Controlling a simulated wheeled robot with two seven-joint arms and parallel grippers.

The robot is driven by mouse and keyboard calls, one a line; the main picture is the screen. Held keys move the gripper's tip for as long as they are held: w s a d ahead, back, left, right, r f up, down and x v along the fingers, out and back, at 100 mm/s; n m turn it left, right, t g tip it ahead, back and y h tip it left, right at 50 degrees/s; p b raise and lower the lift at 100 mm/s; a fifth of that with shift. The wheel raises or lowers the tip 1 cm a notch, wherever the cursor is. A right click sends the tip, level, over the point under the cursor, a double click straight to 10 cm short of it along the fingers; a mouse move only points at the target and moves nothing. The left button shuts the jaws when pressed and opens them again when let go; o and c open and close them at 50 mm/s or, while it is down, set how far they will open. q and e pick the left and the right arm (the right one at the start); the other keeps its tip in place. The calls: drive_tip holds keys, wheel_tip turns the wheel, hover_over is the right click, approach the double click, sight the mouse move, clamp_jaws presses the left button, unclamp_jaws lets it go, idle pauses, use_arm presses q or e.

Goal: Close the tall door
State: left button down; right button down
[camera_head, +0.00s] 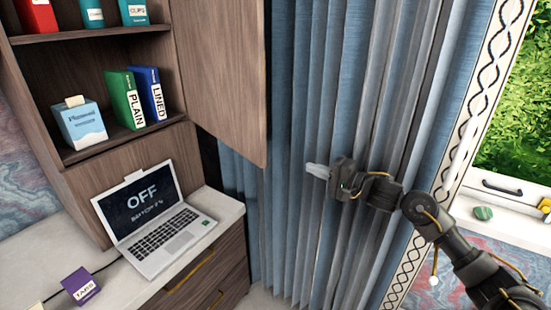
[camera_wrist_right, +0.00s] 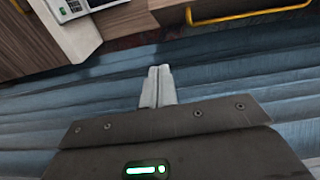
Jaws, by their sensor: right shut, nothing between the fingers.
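The tall door (camera_head: 222,68) is a brown wooden panel at the upper middle of the head view. It stands open at the right side of the shelf cabinet (camera_head: 93,176), whose shelves are exposed. My right gripper (camera_head: 317,170) is to the right of the door's lower corner and apart from it, in front of the curtain. Its fingers (camera_wrist_right: 157,88) are together and empty in the right wrist view. My left gripper is not in view.
An open laptop (camera_head: 165,235) stands on the pale desk top (camera_head: 222,208) below the cabinet, near a purple box (camera_head: 80,286). Binders (camera_head: 125,98) and a carton (camera_head: 80,124) fill a shelf. Blue-grey curtains (camera_head: 335,60) hang behind the door, with a window at the right.

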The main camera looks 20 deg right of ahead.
drive_tip(key=w+a+p, duration=0.4)
drive_tip(key=w+a, duration=0.2)
drive_tip(key=a, duration=0.4)
drive_tip(key=shift+r+p, duration=0.35)
drive_tip(key=shift+r, duration=0.1)
drive_tip(key=shift+w, duration=0.15)
